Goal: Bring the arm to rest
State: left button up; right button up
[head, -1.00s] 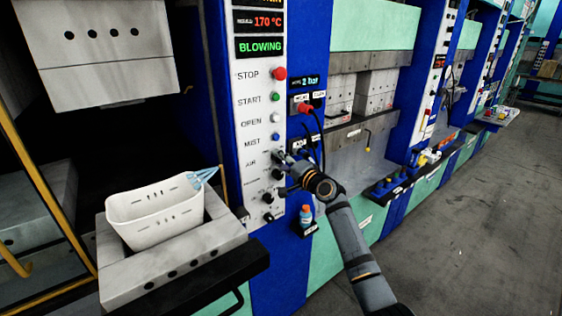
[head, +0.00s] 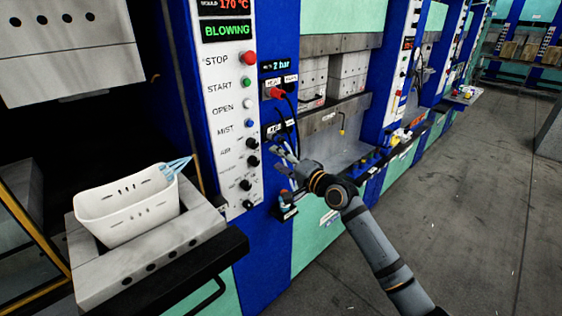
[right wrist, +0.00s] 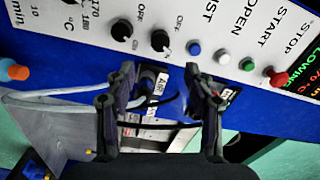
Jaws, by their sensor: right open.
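My right gripper (head: 277,153) is in front of the press, just right of the white control panel (head: 230,108). Its jaws are open. In the right wrist view the two dark fingers (right wrist: 160,98) stand apart with nothing gripped between them. Behind the gap show a blue panel, a dark knob by an AIR label and dark cables. The right arm (head: 372,245) reaches up from the lower right of the head view. My left gripper is not in view.
A white basket (head: 125,218) sits in the lower mould (head: 160,262) at left. The panel has a red stop button (head: 249,58) and black knobs; its display reads BLOWING. Grey floor (head: 470,200) at right is clear.

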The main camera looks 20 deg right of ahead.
jog(key=shift+s, duration=0.35)
jog(key=shift+d+f, duration=0.1)
jog(key=s+d+f+g+h, duration=0.1)
jog(key=d+f+h, duration=0.1)
jog(key=f, duration=0.7)
jog(key=s+d+f+g+h, duration=0.1)
jog(key=d+f+g, duration=0.15)
jog(key=f, duration=0.75)
jog(key=s+d+f+h, duration=0.1)
jog(key=d+f+h, duration=0.15)
jog(key=f, duration=0.65)
jog(key=s+d+f+n+g+h+b, duration=0.15)
jog(key=s+f, duration=0.35)
jog(key=f, duration=0.5)
jog(key=s+f+n+g, duration=0.25)
jog(key=s+f, duration=0.35)
jog(key=f, duration=0.3)
jog(key=s+a+f+n+g, duration=0.2)
jog(key=s+f+n+g, duration=0.15)
jog(key=s+f, duration=1.25)
jog(key=s+a+f+n+g, duration=0.2)
jog(key=s+f, duration=0.2)
jog(key=s, duration=0.8)
jog(key=s+a+f+n+g, duration=0.2)
jog(key=s+f, duration=0.1)
jog(key=s, duration=1)
jog(key=shift+a+f+g, duration=0.4)
